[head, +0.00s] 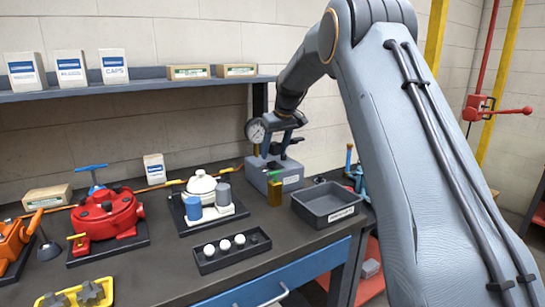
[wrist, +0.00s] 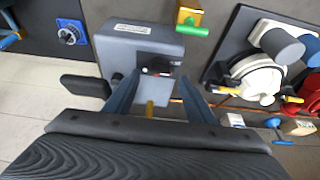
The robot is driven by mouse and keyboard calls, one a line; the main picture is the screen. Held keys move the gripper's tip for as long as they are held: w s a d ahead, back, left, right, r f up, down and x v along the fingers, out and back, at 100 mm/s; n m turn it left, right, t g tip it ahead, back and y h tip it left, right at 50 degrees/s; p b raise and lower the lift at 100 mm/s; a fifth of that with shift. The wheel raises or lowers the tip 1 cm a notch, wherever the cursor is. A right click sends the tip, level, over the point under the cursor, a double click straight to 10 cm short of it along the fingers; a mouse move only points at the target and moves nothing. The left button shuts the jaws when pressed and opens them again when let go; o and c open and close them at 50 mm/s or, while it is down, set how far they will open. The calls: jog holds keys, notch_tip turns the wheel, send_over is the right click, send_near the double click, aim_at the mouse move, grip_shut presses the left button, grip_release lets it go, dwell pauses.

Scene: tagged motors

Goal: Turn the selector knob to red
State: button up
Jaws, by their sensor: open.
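A grey box unit (head: 270,174) stands on the bench, with a round gauge (head: 256,131) by its upper left. The box (wrist: 133,48) fills the upper middle of the wrist view. It bears a small dark knob-like part (wrist: 158,70) with white and red marks, which looks like the selector knob. Its pointing direction is too small to tell. My gripper (head: 284,143) is at the box's top in the head view. In the wrist view my gripper (wrist: 158,77) is open, its two blue fingers on either side of the dark part. I cannot tell whether they touch it.
A black tray (head: 325,216) stands right of the box, with a yellow-brown cylinder (head: 275,193) between. A white-lidded unit (head: 201,186) and a red valve body (head: 105,216) stand left. A shelf (head: 130,88) runs behind. A blue dial plate (wrist: 71,32) shows in the wrist view.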

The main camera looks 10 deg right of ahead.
aim_at(272, 167)
jog(key=shift+p+x, duration=0.35)
jog(key=shift+x, duration=1.55)
jog(key=c, duration=1)
jog(key=shift+c, duration=0.2)
